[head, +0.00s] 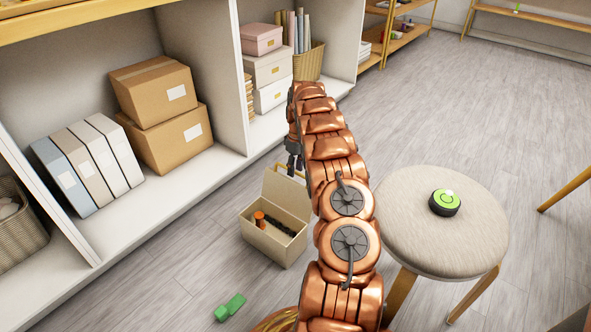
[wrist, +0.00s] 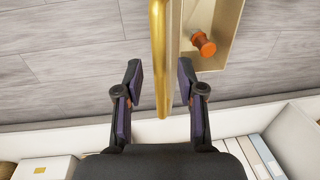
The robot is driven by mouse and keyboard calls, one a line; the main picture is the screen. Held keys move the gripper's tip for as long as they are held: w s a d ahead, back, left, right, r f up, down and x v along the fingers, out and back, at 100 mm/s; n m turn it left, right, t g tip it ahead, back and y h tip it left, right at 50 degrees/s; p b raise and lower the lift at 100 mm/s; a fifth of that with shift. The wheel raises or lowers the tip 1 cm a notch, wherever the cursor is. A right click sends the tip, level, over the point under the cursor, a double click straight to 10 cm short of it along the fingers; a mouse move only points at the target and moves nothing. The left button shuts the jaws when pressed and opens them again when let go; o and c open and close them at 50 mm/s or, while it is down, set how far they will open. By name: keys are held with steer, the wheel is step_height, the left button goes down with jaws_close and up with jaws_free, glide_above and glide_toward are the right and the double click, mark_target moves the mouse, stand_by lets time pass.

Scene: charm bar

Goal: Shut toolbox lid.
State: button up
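The beige toolbox (head: 270,246) stands on the floor in the head view with its lid (head: 286,192) raised. An orange-topped item (head: 259,218) and a dark, long item lie inside. A gold handle (head: 291,170) is at the lid's upper edge. My gripper (head: 294,156) is at that edge, partly hidden by my arm. In the wrist view my gripper (wrist: 160,82) is open, with the gold handle (wrist: 159,60) between its fingers and a gap on each side. The orange item (wrist: 204,44) shows inside the box at the upper right.
A white shelf unit (head: 232,80) with cardboard boxes (head: 165,110) and binders stands behind and left. A round stool (head: 440,235) with a green-topped black device (head: 445,203) is right of my arm. A green block (head: 229,307) lies on the floor. Floor at the right is mostly clear.

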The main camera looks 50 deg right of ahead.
jaws_close()
stand_by(0.7)
